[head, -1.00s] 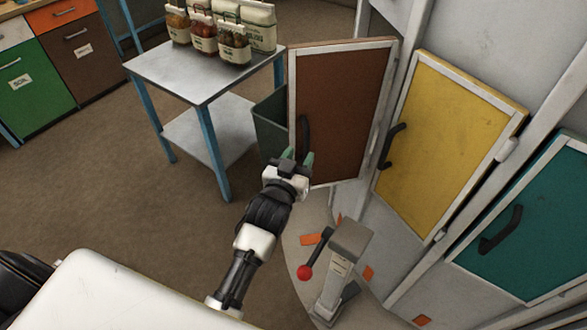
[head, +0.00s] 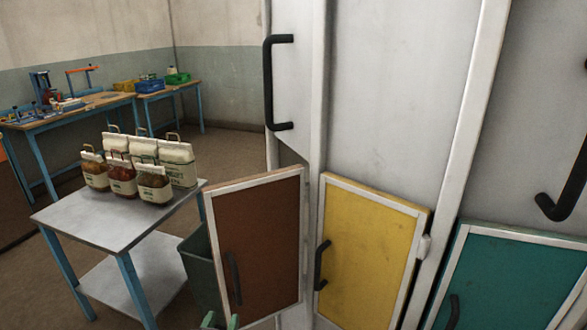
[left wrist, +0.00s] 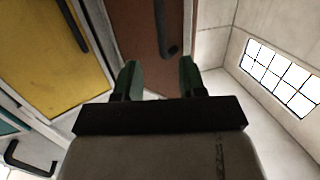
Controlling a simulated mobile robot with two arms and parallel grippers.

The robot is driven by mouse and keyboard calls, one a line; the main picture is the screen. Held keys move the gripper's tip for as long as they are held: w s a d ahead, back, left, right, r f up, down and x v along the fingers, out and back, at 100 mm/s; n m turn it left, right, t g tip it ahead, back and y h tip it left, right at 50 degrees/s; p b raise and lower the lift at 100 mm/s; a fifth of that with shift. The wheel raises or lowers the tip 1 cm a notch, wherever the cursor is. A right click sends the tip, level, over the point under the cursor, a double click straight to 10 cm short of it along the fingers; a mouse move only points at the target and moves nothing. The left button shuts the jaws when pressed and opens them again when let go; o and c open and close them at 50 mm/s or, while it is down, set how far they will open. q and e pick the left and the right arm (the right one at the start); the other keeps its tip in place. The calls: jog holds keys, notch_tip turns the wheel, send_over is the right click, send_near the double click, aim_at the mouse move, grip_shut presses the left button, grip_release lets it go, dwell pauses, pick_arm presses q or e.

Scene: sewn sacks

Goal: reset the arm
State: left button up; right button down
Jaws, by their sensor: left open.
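My left gripper (head: 220,322) shows only its green fingertips at the bottom edge of the head view, in front of the lower left part of the brown door (head: 268,235). In the left wrist view the left gripper (left wrist: 160,82) is open, its two green fingers apart with nothing between them. The brown door stands swung open, and its black handle (head: 235,278) is just above the fingertips in the head view. The handle also shows beyond the fingers in the left wrist view (left wrist: 166,35). My right gripper is not in view.
A yellow door (head: 370,250) and a teal door (head: 510,280) are shut to the right. A dark bin (head: 200,275) stands behind the brown door. A metal table (head: 95,225) at left holds several sewn sacks (head: 122,180). Workbenches stand farther back.

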pick_arm(q)
jog(key=s+a+f+m+g, duration=0.15)
jog(key=s+f+g, duration=0.25)
jog(key=s+g, duration=0.55)
jog(key=s+a+f+g, duration=0.2)
jog(key=s+f+g, duration=0.15)
jog(key=s, duration=1.05)
notch_tip(320, 180, down, 25)
jog(key=g, duration=0.2)
jog(key=s+a+f+g, duration=0.1)
jog(key=s+a+f, duration=0.1)
jog(key=s+f, duration=1.5)
jog(key=shift+s+a, duration=0.2)
